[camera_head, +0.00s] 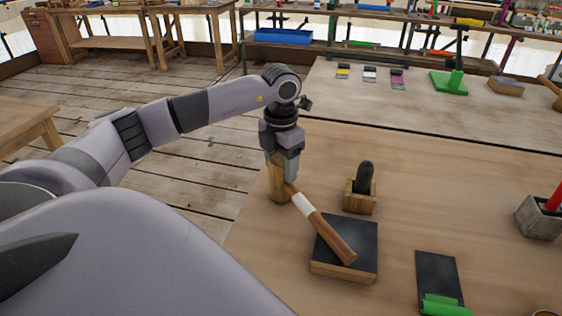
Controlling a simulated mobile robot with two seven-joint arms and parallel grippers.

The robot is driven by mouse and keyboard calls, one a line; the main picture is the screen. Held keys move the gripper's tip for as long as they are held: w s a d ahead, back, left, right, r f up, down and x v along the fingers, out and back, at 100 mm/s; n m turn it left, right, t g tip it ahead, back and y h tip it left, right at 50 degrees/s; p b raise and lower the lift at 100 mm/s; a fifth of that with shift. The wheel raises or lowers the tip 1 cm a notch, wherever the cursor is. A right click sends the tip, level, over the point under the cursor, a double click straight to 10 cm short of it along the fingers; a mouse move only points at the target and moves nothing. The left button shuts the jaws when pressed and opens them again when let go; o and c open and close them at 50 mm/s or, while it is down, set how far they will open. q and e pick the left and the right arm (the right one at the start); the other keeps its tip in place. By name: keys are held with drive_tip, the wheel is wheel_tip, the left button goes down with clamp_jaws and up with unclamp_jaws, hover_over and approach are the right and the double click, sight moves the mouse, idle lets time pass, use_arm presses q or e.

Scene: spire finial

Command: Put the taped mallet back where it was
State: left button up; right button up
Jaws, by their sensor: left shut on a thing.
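The taped mallet has a pale wooden head (277,184) and a brown handle (333,238) with a white taped band (303,205) near the head. My left gripper (290,177) points down at the head end and is shut on the mallet; the fingertips are partly hidden. The handle slants down to the right, and its end lies over a black-topped wooden block (358,270). I cannot tell whether the handle touches the block or the head touches the table. My right gripper is not in view.
A small wooden holder (359,202) with a dark rounded tool stands close to the right. A dark mat with a green object (444,305) lies at the front right. A grey pot (539,222) stands at the right edge. The table (450,190) is bare between them.

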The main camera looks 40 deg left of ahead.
use_arm(q)
drive_tip(key=shift+f, duration=0.15)
drive_tip(key=o, duration=1.3)
drive_tip(key=shift+f, duration=0.1)
drive_tip(key=shift+c, duration=0.2)
wheel_tip(320, 180, up, 12)
drive_tip(key=shift+b, duration=0.3)
